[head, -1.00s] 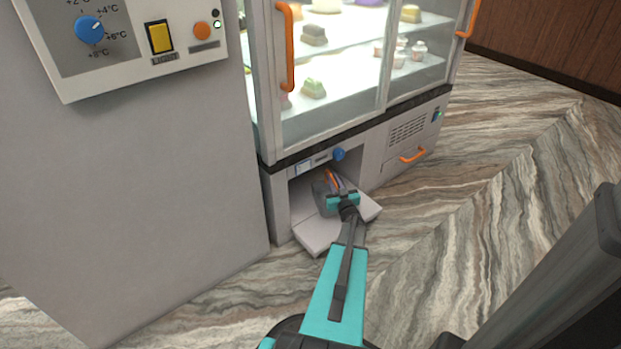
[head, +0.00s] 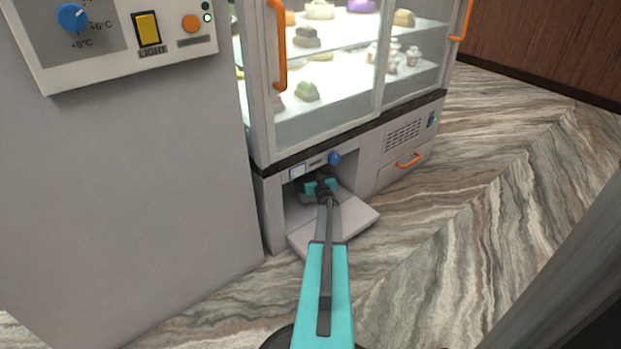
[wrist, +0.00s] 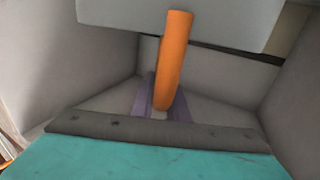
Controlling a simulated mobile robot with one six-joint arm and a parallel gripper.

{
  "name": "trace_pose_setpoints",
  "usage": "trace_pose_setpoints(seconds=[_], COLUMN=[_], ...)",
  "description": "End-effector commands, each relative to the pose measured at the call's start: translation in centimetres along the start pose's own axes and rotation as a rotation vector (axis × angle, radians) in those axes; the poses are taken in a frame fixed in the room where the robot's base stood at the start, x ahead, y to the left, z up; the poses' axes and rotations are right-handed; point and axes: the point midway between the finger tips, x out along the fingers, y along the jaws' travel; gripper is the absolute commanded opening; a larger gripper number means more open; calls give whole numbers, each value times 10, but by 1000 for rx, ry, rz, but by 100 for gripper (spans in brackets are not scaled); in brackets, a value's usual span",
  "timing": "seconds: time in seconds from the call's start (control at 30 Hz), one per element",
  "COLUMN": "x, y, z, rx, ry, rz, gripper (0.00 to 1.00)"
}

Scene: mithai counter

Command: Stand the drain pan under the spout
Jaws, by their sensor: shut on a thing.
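I cannot make out the spout for sure.
The bay's lowered flap (head: 352,218) lies flat in front. A blue knob (head: 334,158) is above the opening. A pale block (wrist: 200,18) overhangs in the wrist view, near the handle. A large grey cabinet (head: 120,190) stands close on the left; marble floor is clear on the right.

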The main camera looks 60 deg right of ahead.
Motion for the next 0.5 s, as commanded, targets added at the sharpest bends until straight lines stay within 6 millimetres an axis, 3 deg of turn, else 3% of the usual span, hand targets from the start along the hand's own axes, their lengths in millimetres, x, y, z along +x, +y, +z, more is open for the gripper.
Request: trace_pose_setpoints(seconds=[0.3,0.5], x=[1,1], y=[-1,-1], z=[-1,11], rx=[0,1], ry=[1,1], rz=[-1,-1], gripper=[0,0])
